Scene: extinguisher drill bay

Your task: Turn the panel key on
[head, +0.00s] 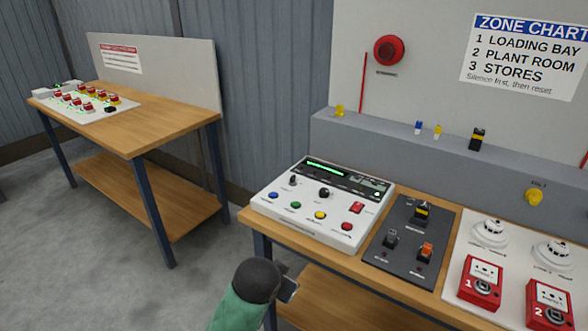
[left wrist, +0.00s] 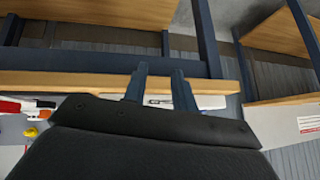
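The white panel (head: 318,232) sits on the left end of the workbench. It has a green-lit strip, a small screen, coloured buttons and a red rocker switch. Two small dark controls stand on it, one on the left (head: 292,180) and one near the middle (head: 324,194); I cannot tell for sure which is the key. My left gripper (head: 289,290) is in front of the bench's front edge, below and apart from the panel. In the left wrist view its two fingers (left wrist: 160,88) are apart with nothing between them. My right gripper is not in view.
A dark plate (head: 381,262) with switches lies right of the panel, then a white board with detectors and red call points (head: 481,283). A grey ledge (head: 380,135) runs behind. Another wooden table (head: 150,110) stands at left, with open floor between.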

